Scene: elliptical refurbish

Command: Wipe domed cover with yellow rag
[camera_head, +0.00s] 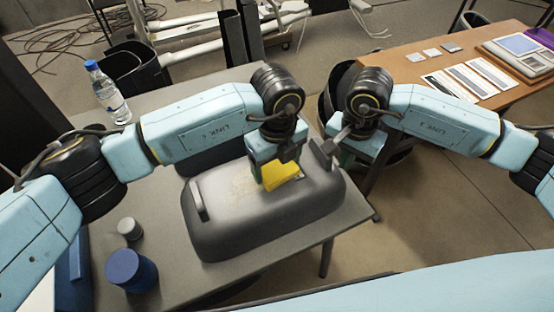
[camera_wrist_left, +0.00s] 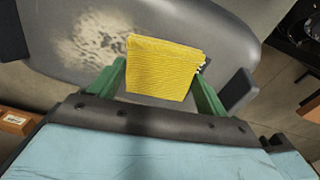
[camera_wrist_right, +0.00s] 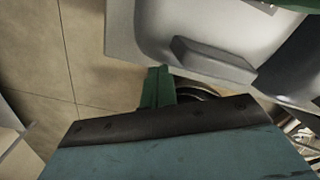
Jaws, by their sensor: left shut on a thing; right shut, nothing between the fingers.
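The grey domed cover (camera_head: 250,212) lies on the grey table, with a handle at each end. A pale dusty patch (camera_wrist_left: 100,40) shows on its top in the left wrist view. My left gripper (camera_head: 272,178) is shut on the yellow rag (camera_head: 282,174), over the top of the cover; the rag also shows between the green fingers in the left wrist view (camera_wrist_left: 163,68). I cannot tell whether the rag touches the cover. My right gripper (camera_wrist_right: 158,72) is shut and empty, beside the cover's right end near a handle (camera_wrist_right: 215,60).
A water bottle (camera_head: 108,92) stands at the table's far left. A blue cylinder (camera_head: 132,270) and a small grey cylinder (camera_head: 130,229) stand left of the cover. A wooden table (camera_head: 405,68) with cards and a device is at the back right.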

